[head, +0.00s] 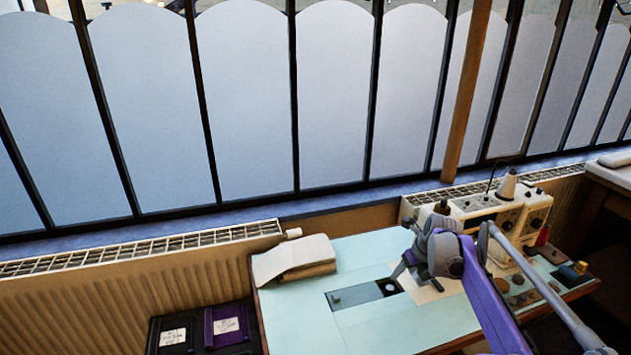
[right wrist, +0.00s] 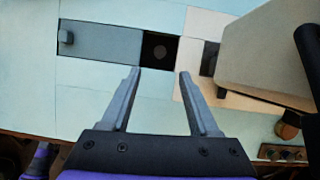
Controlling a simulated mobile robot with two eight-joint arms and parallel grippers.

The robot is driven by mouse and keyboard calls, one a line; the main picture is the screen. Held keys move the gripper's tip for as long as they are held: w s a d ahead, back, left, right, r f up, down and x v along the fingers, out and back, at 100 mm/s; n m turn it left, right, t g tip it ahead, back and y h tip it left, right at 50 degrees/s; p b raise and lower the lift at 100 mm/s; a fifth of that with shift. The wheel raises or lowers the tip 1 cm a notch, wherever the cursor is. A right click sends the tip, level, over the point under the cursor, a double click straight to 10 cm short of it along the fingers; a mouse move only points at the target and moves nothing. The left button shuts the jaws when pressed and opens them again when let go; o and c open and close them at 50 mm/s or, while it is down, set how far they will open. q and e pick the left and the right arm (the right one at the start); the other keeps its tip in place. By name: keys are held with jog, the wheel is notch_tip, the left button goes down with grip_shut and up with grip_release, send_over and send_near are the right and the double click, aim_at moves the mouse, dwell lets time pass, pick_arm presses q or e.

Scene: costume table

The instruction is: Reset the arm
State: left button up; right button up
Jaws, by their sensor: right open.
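My right gripper (head: 418,279) is low over the pale blue table (head: 380,325) in the head view, beside the grey recessed panel (head: 355,295). In the right wrist view its two fingers stand apart with nothing between them (right wrist: 159,76), so it is open and empty. The grey panel (right wrist: 100,41) and the dark square opening (right wrist: 160,48) lie just beyond the fingertips. I cannot tell the exact height of the fingertips above the table. My left gripper is in neither view.
The cream sewing machine (head: 470,207) stands close behind and right of my right gripper; a grey body (right wrist: 265,52) fills the wrist view's right. Folded cloth (head: 293,257) lies at the table's left. Small round items (head: 517,299) lie right. The table's front middle is clear.

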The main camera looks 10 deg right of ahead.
jog(key=s+a+r+n+p, duration=0.2)
jog(key=s+a+r+n, duration=0.2)
jog(key=s+a+n, duration=0.3)
jog(key=s+a+r+n+p, duration=0.2)
jog(key=s+a+r+n, duration=0.2)
jog(key=s+a+n, duration=0.3)
jog(key=s+a+f+n+p, duration=0.1)
jog(key=s+a+n+p, duration=0.1)
jog(key=s+n, duration=0.7)
jog(key=s+a+f+n+p, duration=0.1)
jog(key=s+a+n, duration=0.4)
jog(key=s+n, duration=0.5)
jog(key=shift+s+a+f+n+t+h+p, duration=0.3)
jog(key=shift+f+n+t+p, duration=0.1)
jog(key=shift+n+p, duration=0.3)
jog(key=shift+w+d, duration=0.1)
